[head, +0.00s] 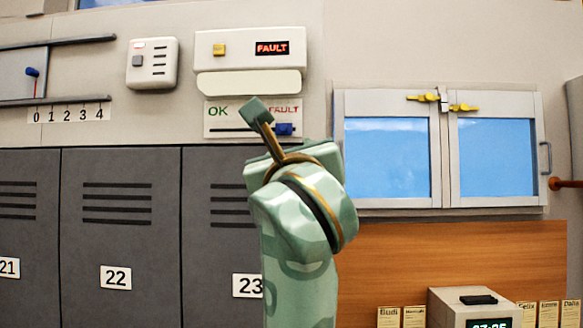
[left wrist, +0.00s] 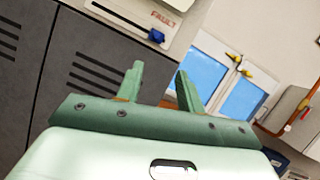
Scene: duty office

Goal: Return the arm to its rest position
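My pale green left arm (head: 295,235) rises from the bottom middle of the head view. Its left gripper (head: 257,110) points up in front of the OK/FAULT slider panel (head: 222,118), covering part of it. Seen nearly edge-on there, its fingers overlap. In the left wrist view the left gripper (left wrist: 160,75) shows two green fingers apart with nothing between them. The slider's blue knob (head: 284,129) is at the FAULT end; it also shows in the left wrist view (left wrist: 156,35). I cannot tell how far the fingers are from the wall. My right gripper is not in view.
Dark lockers (head: 120,235) stand at left below wall panels. A box with a red FAULT display (head: 272,48) hangs above the slider. A double window (head: 390,160) with yellow latches is at right. A clock box (head: 470,305) and name cards (head: 400,317) sit below.

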